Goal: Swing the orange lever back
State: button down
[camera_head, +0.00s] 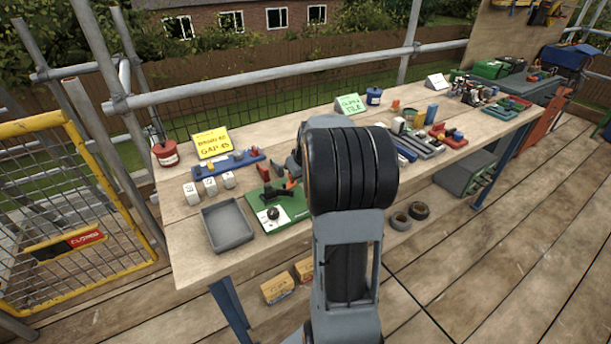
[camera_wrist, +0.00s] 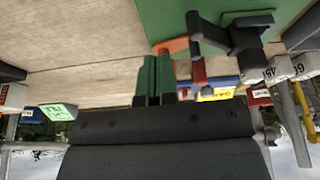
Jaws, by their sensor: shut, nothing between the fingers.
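The orange lever (camera_head: 291,184) shows as a small orange piece at the back right of the green base plate (camera_head: 292,213), beside a black clamp-like fixture (camera_head: 272,193). In the wrist view the orange lever (camera_wrist: 176,45) lies just beyond my fingertips, next to the black fixture (camera_wrist: 236,38) and the green plate (camera_wrist: 160,14). My gripper (camera_wrist: 157,60) is shut and empty, its two fingers side by side. A gap between fingertips and lever cannot be judged. In the head view my arm hides most of the gripper and part of the plate's right side.
A grey tray (camera_head: 228,225) stands left of the plate, with white numbered blocks (camera_head: 211,186) behind it. A blue rack (camera_head: 230,164) and a yellow sign (camera_head: 212,143) stand further back. Grey trays and tools (camera_head: 420,143) crowd the bench right of my arm.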

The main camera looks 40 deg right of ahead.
jog(key=shift+w, duration=0.7)
jog(key=shift+w+d, duration=0.15)
jog(key=shift+w, duration=0.75)
jog(key=shift+s+f, duration=0.1)
jog(key=shift+s, duration=0.3)
jog(key=s+b, duration=0.1)
jog(key=s, duration=0.1)
jog(key=shift+s, duration=0.35)
jog(key=v, duration=1)
jog(key=shift+s+d+r+p, duration=0.2)
jog(key=shift+s+r+p, duration=0.05)
jog(key=shift+s+p, duration=0.1)
